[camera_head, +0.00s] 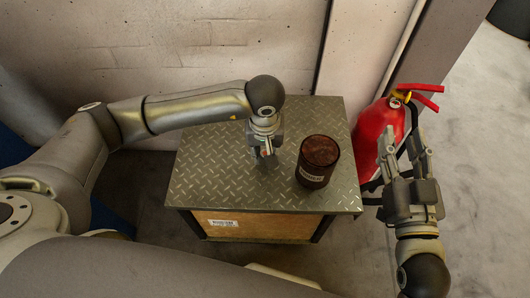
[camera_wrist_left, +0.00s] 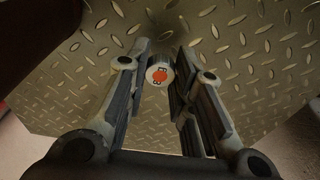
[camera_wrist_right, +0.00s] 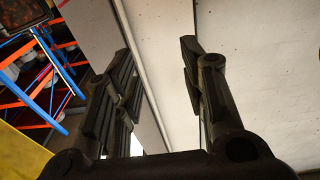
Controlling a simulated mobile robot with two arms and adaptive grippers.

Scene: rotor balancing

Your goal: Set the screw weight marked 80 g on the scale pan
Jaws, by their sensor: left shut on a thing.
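A small round thing (camera_wrist_left: 158,75) with a pale rim and an orange-red mark on its end sits between the fingers of my left gripper (camera_wrist_left: 161,68). It looks like a small weight, but I cannot read a marking. In the head view my left gripper (camera_head: 266,150) points down over the middle of the metal-topped table, shut on this thing. I cannot tell if the thing touches the table. My right gripper (camera_head: 403,148) is open and empty, right of the table; its spread fingers also show in the right wrist view (camera_wrist_right: 160,60). I see no scale pan.
A dark brown cylinder (camera_head: 313,177) with a pale label stands on the diamond-plate table (camera_head: 215,180), just right of my left gripper. A red fire extinguisher (camera_head: 376,130) stands right of the table, close to my right gripper. A wall (camera_head: 150,40) runs behind. The table's left side is clear.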

